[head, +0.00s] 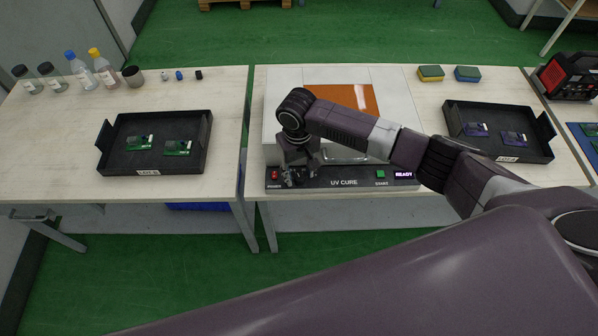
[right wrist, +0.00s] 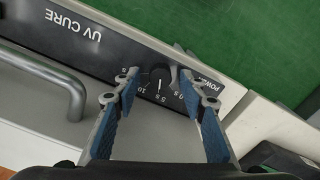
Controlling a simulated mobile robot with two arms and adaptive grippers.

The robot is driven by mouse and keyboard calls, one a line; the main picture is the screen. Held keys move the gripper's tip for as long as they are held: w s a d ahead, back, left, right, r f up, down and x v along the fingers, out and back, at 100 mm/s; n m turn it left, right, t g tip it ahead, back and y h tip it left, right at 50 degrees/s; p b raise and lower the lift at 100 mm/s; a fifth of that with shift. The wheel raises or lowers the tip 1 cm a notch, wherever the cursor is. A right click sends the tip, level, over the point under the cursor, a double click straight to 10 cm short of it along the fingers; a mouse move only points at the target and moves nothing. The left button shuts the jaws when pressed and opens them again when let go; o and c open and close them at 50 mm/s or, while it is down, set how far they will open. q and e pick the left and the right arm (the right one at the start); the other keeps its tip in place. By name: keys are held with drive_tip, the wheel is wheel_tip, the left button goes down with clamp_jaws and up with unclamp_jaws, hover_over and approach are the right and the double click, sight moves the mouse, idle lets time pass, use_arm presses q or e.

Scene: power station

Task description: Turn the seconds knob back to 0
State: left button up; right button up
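My right gripper (head: 294,175) points down over the panel's left end and hides the knob there. In the right wrist view the black seconds knob (right wrist: 160,76) sits among printed numbers, its light pointer line towards the lower part of the picture. The open fingers of my right gripper (right wrist: 158,73) stand on both sides of it, with gaps visible. My left gripper is out of view.
A silver handle (right wrist: 62,88) is beside the panel. A black tray (head: 204,158) with green boards stands on the left table, another tray (head: 545,150) with purple boards on the right. Bottles and sponges stand farther back.

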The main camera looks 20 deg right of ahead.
drive_tip(key=shift+f, duration=0.15)
clamp_jaws()
